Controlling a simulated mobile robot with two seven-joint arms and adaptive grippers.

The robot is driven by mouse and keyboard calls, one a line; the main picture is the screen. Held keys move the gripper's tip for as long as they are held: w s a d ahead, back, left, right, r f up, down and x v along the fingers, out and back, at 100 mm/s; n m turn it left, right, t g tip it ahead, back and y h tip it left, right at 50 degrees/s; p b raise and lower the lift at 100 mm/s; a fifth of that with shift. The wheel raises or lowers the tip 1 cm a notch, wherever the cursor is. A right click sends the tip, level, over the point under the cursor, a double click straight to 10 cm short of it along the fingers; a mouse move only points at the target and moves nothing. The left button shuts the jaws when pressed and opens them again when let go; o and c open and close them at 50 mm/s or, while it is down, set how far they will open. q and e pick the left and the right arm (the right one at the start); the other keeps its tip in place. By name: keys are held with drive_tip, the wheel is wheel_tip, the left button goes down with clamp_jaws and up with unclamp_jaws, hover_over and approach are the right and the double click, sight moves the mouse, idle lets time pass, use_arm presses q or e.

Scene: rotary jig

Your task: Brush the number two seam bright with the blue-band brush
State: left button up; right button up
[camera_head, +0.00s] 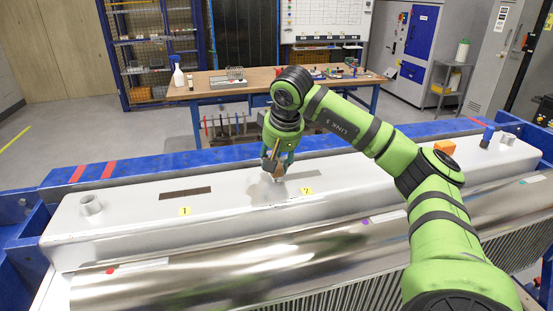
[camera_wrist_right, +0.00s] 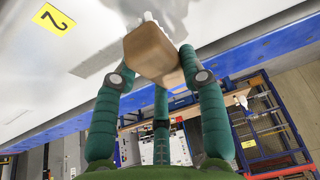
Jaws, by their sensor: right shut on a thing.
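My right gripper (camera_head: 277,166) is over the white beam (camera_head: 130,212), just above the yellow number 2 tag (camera_head: 306,190). It is shut on a brush with a brown wooden body (camera_wrist_right: 152,52), whose pale tip points at the beam's top. I cannot tell whether the tip touches, and no blue band shows on the visible part. The number 2 tag (camera_wrist_right: 53,19) is also in the wrist view, left of the brush. My left gripper is not in view.
A dark brown strip (camera_head: 185,193) lies behind the yellow number 1 tag (camera_head: 184,211). A short grey tube (camera_head: 90,204) stands at the beam's left end. An orange block (camera_head: 445,147) and a blue cylinder (camera_head: 487,135) are at the right. A shiny metal cylinder (camera_head: 200,276) runs in front.

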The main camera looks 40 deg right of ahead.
drive_tip(key=shift+f+b, duration=0.6)
drive_tip(key=shift+f, duration=0.35)
